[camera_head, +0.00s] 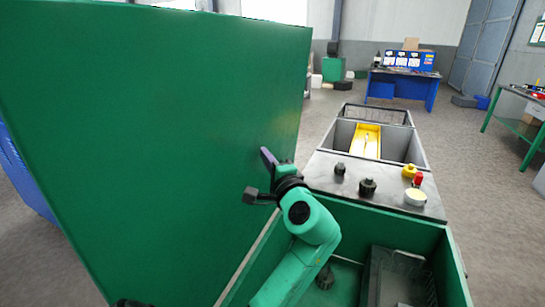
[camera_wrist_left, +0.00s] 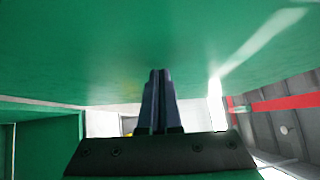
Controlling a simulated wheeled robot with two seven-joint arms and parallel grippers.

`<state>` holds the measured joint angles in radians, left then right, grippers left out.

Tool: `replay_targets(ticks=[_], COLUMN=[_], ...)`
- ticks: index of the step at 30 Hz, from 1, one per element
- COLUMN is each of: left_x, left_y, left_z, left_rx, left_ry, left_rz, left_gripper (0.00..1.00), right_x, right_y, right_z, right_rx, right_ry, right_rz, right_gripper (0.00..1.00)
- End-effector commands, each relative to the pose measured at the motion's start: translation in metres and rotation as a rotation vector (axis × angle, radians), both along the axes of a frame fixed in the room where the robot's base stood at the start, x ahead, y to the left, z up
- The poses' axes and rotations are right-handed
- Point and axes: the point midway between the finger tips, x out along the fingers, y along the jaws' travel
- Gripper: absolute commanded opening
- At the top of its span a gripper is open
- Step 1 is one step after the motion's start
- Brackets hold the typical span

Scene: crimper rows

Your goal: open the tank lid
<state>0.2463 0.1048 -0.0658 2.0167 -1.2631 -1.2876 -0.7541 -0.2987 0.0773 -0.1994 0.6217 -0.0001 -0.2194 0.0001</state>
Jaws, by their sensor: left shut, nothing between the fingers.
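The tank lid is a large flat green panel (camera_head: 150,130) that stands raised and steep on the left side of the head view. The green tank (camera_head: 425,238) lies open below and to the right of it, with dark parts inside. My left gripper (camera_head: 267,157) is beside the lid's inner face, its dark fingers shut and empty. In the left wrist view the shut fingers (camera_wrist_left: 160,100) point at the lid's green surface (camera_wrist_left: 120,50). I cannot tell whether they touch it. My right gripper is not in view.
A dark panel with several knobs (camera_head: 367,187) and a red button (camera_head: 418,179) borders the tank's far side. Behind it are grey bins, one holding a yellow piece (camera_head: 366,140). A blue workbench (camera_head: 403,86) and a green table (camera_head: 520,105) stand farther off, with open floor between.

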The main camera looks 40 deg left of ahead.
Motion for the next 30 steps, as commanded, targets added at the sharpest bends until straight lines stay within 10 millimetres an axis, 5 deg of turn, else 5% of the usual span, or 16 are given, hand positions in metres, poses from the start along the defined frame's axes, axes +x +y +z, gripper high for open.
replay_targets(ticks=[7,18,30], left_x=[-0.002,-0.027,-0.029], left_y=[0.006,0.076,0.081], left_z=[0.003,0.009,0.005], left_rx=[-0.018,-0.21,-0.226], left_ry=[-0.006,-0.073,-0.08], left_rz=[0.001,0.003,0.0], left_gripper=[0.0,0.0,0.0], right_x=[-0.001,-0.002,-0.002], right_y=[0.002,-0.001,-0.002], right_z=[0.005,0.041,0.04], right_rx=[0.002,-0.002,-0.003], right_ry=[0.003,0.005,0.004], right_rz=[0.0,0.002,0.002], right_gripper=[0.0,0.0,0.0])
